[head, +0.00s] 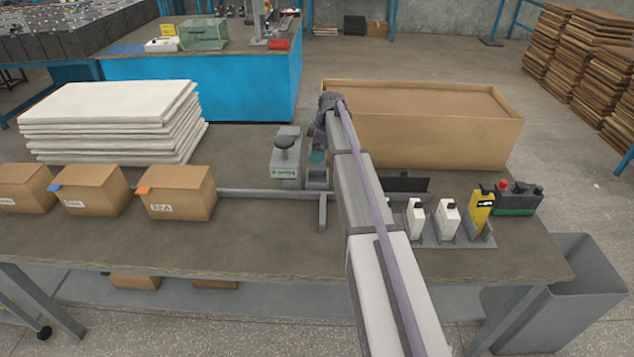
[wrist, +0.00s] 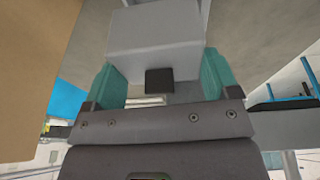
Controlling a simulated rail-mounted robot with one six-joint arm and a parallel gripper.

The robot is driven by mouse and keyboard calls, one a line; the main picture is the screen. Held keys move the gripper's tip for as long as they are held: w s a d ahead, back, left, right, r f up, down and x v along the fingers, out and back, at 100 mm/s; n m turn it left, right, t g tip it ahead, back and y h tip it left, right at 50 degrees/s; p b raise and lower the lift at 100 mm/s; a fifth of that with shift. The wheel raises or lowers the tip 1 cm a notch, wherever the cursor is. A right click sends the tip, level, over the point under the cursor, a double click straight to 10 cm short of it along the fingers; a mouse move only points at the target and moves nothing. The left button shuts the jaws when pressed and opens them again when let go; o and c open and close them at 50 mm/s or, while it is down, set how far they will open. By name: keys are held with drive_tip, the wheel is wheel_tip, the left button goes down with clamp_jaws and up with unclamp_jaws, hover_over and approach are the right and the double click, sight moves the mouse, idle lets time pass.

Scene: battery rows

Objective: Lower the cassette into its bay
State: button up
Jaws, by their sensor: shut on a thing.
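My gripper (wrist: 162,82) is shut on a pale grey cassette (wrist: 155,38), with one teal finger on each side. A small black cap (wrist: 160,80) on the cassette faces the palm. In the head view my gripper (head: 318,157) hangs beside a grey device with a round knob (head: 286,155), just to its right. The arm hides much of the gripper and the cassette there. A grey block (head: 318,181) shows below the fingers; I cannot tell whether it is the cassette or part of the bay. Contact with the bay cannot be made out.
A grey rack (head: 432,236) right of my arm holds two white cassettes (head: 415,218) (head: 447,219) and a yellow one (head: 481,208). A red and dark battery-like unit (head: 517,198) stands beside it. A large cardboard box (head: 425,143) is behind. Small cartons (head: 178,194) stand left.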

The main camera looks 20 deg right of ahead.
sight(317, 167)
drive_tip(key=shift+f+b, duration=3.25)
drive_tip(key=shift+f, duration=0.8)
drive_tip(key=o, duration=1.2)
drive_tip(key=shift+r, duration=0.1)
drive_tip(key=p+v, duration=1.3)
drive_tip(key=shift+w+a+r, duration=0.1)
drive_tip(key=shift+r, duration=0.15)
drive_tip(key=shift+f, duration=0.2)
